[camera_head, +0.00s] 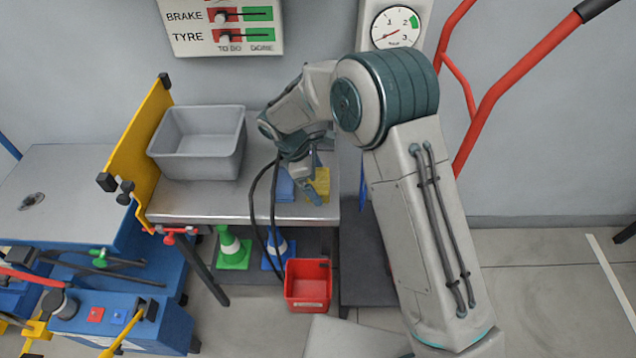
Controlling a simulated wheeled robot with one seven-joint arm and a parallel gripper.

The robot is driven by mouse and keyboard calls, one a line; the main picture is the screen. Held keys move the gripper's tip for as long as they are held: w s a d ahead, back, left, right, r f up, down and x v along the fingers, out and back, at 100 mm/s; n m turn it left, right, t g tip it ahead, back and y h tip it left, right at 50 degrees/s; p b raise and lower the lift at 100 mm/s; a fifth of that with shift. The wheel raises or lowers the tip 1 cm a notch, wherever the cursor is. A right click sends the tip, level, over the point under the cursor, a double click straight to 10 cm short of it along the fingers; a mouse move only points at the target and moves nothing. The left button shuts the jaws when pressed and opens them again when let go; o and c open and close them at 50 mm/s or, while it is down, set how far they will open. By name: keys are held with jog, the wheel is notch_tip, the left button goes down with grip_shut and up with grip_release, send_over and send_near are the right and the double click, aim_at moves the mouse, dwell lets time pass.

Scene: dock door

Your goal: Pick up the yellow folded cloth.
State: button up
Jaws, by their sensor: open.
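The yellow folded cloth (318,188) lies on the metal bench top, near its right end. A blue folded cloth (284,186) lies just to its left. My gripper (316,198) points down over the yellow cloth and hides part of it. The jaws are open. Whether they touch the cloth cannot be told from this view.
A grey bin (198,145) stands on the left of the metal bench (200,203). A yellow panel (142,150) rises at the bench's left end. Green (233,248) and blue (277,247) cones and a red bin (307,284) are below.

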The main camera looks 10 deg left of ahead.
aim_at(323, 179)
jog(key=c, duration=0.7)
jog(key=shift+r, duration=0.1)
jog(key=shift+r, duration=0.55)
notch_tip(323, 179, up, 3)
jog(key=shift+w+a, duration=0.1)
jog(key=s+d+r, duration=0.2)
jog(key=d, duration=0.1)
jog(key=s+d+r+b, duration=0.1)
jog(key=s+d+r, duration=0.1)
jog(key=d, duration=0.1)
jog(key=s+d+r, duration=0.2)
jog(key=s+d, duration=0.1)
jog(key=shift+s+d+r, duration=0.1)
jog(key=shift+d+r, duration=0.15)
jog(key=shift+r, duration=0.15)
